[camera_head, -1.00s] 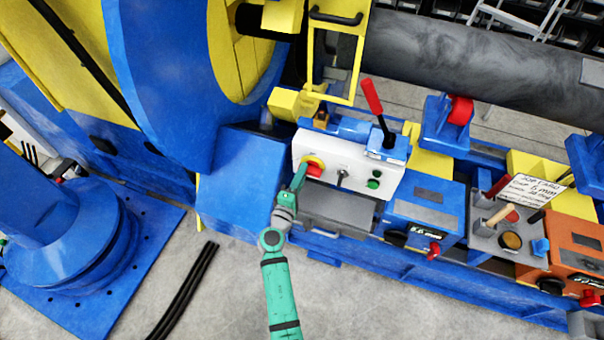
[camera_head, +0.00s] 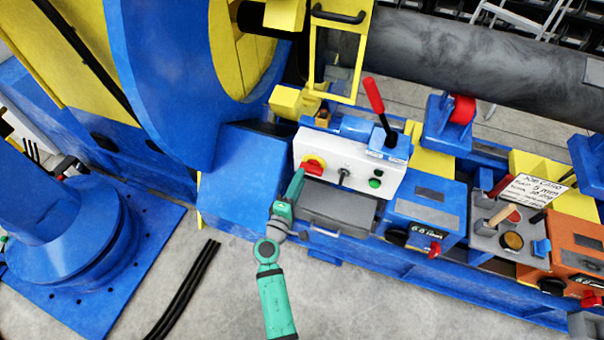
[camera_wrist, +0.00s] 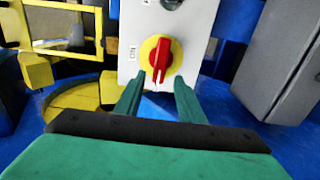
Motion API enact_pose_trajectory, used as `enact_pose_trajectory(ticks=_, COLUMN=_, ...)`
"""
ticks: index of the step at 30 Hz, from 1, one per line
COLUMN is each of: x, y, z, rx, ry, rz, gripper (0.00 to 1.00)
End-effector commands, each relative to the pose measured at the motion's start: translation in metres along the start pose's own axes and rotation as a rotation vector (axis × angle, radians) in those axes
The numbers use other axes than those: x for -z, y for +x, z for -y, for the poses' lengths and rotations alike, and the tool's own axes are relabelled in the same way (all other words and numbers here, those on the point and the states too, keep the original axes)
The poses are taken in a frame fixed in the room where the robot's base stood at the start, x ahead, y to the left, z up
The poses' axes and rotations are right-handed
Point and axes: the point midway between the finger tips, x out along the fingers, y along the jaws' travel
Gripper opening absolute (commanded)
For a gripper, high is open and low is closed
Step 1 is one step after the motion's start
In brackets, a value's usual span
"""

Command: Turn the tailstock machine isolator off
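The isolator is a red rotary handle on a yellow disc (camera_head: 313,165) at the left end of a white control panel (camera_head: 336,150). In the wrist view the red handle (camera_wrist: 160,58) stands nearly upright in the picture, beside a small label I cannot read surely. In the head view it lies roughly along the panel's length. My gripper (camera_head: 298,176) is just below and left of it. The wrist view shows my gripper's two fingers (camera_wrist: 158,86) spread apart with nothing between them, short of the handle, which appears just beyond their tips.
A black switch (camera_head: 344,173) and green button (camera_head: 375,182) sit right of the isolator. A red-gripped lever (camera_head: 374,97) rises behind the panel. A grey box (camera_head: 336,206) lies below it. Blue (camera_head: 425,213) and orange boxes (camera_head: 577,250) with red knobs stand further right.

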Motion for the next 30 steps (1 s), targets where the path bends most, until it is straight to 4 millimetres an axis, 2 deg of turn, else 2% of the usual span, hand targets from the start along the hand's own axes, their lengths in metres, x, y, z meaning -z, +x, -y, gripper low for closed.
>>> enact_pose_trajectory(ticks=1, x=0.000, y=-0.012, z=0.001, rx=0.002, ry=0.000, rz=-0.002, gripper=0.36)
enact_pose_trajectory(ticks=6, x=0.004, y=-0.044, z=0.001, rx=0.002, ry=-0.002, rz=-0.009, gripper=0.36)
enact_pose_trajectory(ticks=12, x=0.004, y=-0.065, z=0.001, rx=0.001, ry=0.000, rz=-0.009, gripper=0.36)
enact_pose_trajectory(ticks=30, x=0.000, y=-0.069, z=0.001, rx=0.001, ry=0.000, rz=-0.001, gripper=0.36)
